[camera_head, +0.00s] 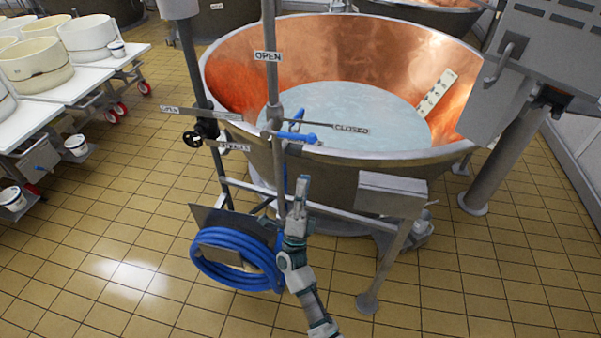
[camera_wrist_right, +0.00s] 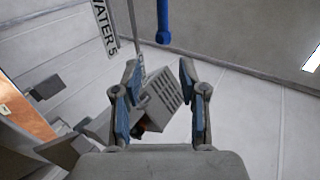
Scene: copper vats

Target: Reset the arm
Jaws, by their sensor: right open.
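My right arm reaches up from the bottom of the head view, and its gripper (camera_head: 299,197) is raised in front of the copper vat (camera_head: 225,82). The right wrist view shows its two blue-padded fingers (camera_wrist_right: 158,95) spread apart, with nothing held between them. In the head view the gripper is just below a blue valve handle (camera_head: 295,137) on the upright pipe, apart from it as far as I can see. A blue bar (camera_wrist_right: 163,22) shows beyond the fingertips in the wrist view. My left gripper is not in view.
A coiled blue hose (camera_head: 232,280) hangs left of my right arm. The pipe carries OPEN (camera_head: 267,56) and CLOSED (camera_head: 351,129) signs. A grey box (camera_head: 392,194) stands to the right. Tables with white tubs (camera_head: 88,36) stand at far left. Tiled floor (camera_head: 480,275) lies clear at right.

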